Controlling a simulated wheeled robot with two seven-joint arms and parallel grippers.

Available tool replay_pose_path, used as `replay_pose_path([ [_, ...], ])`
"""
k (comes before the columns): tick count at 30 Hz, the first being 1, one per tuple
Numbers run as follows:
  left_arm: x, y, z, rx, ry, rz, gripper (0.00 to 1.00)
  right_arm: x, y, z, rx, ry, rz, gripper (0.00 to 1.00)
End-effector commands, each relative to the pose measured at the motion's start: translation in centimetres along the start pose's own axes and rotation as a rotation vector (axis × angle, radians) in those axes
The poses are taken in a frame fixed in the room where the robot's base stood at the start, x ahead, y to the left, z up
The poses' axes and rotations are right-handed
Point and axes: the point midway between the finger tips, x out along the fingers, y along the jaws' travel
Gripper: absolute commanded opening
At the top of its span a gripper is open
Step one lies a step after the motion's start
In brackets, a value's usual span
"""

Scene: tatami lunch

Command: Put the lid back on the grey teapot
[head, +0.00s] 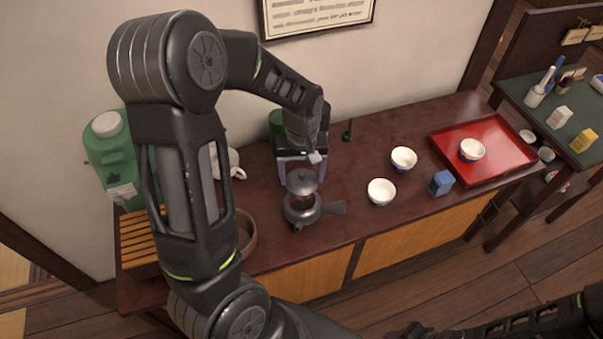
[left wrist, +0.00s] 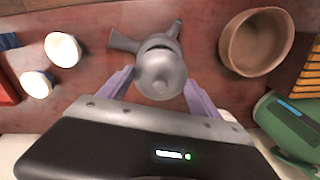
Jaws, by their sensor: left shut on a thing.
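The grey teapot (head: 301,214) stands on the dark red counter, its side handle pointing right in the head view. Its grey lid (head: 302,183) is in my left gripper (head: 300,172), held just above the pot and slightly toward the wall, with a gap showing between them. In the left wrist view the lid (left wrist: 161,76) sits between the two pale purple fingers and covers part of the teapot (left wrist: 152,44). A dark strip of the pot's opening shows past the lid. My right gripper is not in view.
Two white cups (head: 381,191) (head: 404,158) and a blue box (head: 441,183) stand to the right, before a red tray (head: 505,138) with another cup. A brown bowl (left wrist: 256,42) and a green jug (head: 113,155) are on the other side. A white mug (head: 234,163) stands behind.

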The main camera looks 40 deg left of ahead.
Motion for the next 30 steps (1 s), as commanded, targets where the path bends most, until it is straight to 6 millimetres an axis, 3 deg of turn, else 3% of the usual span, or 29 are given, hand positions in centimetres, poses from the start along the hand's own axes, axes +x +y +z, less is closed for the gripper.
replay_pose_path([
  [8,1.2,0.0,0.0,0.001,-0.001,0.0,0.33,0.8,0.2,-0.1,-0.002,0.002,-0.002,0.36],
  [21,5.3,0.0,0.0,0.001,0.0,0.0,0.33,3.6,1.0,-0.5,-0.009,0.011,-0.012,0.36],
  [30,6.4,0.0,0.0,0.001,0.0,0.0,0.33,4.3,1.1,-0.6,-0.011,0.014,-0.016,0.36],
])
